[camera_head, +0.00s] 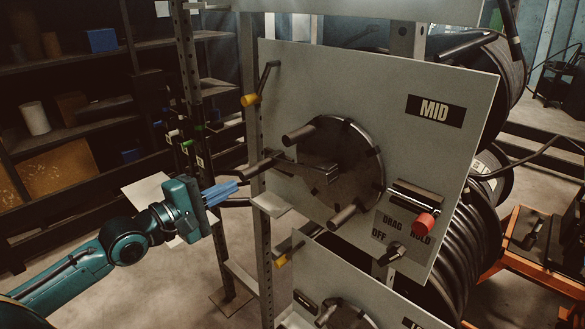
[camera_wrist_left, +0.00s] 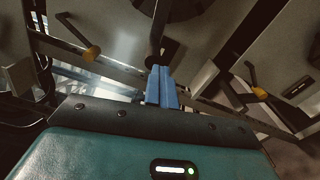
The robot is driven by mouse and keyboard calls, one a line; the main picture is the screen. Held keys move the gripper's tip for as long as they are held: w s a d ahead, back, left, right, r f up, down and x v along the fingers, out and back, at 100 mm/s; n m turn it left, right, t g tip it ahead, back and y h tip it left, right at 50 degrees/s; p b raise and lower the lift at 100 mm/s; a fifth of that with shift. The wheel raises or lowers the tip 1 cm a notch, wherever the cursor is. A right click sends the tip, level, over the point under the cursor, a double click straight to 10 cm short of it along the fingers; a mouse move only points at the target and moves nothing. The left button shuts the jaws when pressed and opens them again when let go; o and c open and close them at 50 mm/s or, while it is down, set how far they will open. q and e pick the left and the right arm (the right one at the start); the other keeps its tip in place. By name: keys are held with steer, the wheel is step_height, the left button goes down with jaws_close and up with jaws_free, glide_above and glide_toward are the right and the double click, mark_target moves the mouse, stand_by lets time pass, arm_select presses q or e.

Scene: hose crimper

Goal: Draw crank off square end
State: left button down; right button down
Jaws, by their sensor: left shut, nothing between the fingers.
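A dark crank (camera_head: 303,171) sits at the middle of the round dark disc (camera_head: 350,160) on the MID panel, its arm reaching left. Its grip (camera_head: 260,165) points out toward the left. The square end is not clearly visible. My left gripper (camera_head: 236,187), with blue fingers, is shut and empty. It is just left of and below the crank's grip, and looks apart from it. In the left wrist view the shut fingers (camera_wrist_left: 161,70) point up toward the panel, with a dark rod just beyond the tips; I cannot tell whether it is the grip. My right gripper is not in view.
The grey MID panel (camera_head: 410,70) carries a yellow-knobbed lever (camera_head: 250,99), a red-ended handle (camera_head: 424,222) and a DRAG/OFF/HOLD knob (camera_head: 393,252). A perforated post (camera_head: 263,235) stands close to my gripper. Shelves (camera_head: 70,120) stand at left, and an orange cart (camera_head: 530,262) at right.

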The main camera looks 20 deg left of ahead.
arm_select(q)
steer(key=shift+s+a+r, duration=0.15)
steer(key=shift+s+r, duration=0.05)
steer(key=c, duration=2.1)
jaws_free()
steer(key=shift+w, duration=0.2)
steer(key=shift+c, duration=0.2)
steer(key=o, duration=0.4)
steer(key=shift+r, duration=0.15)
steer(key=shift+o, duration=0.2)
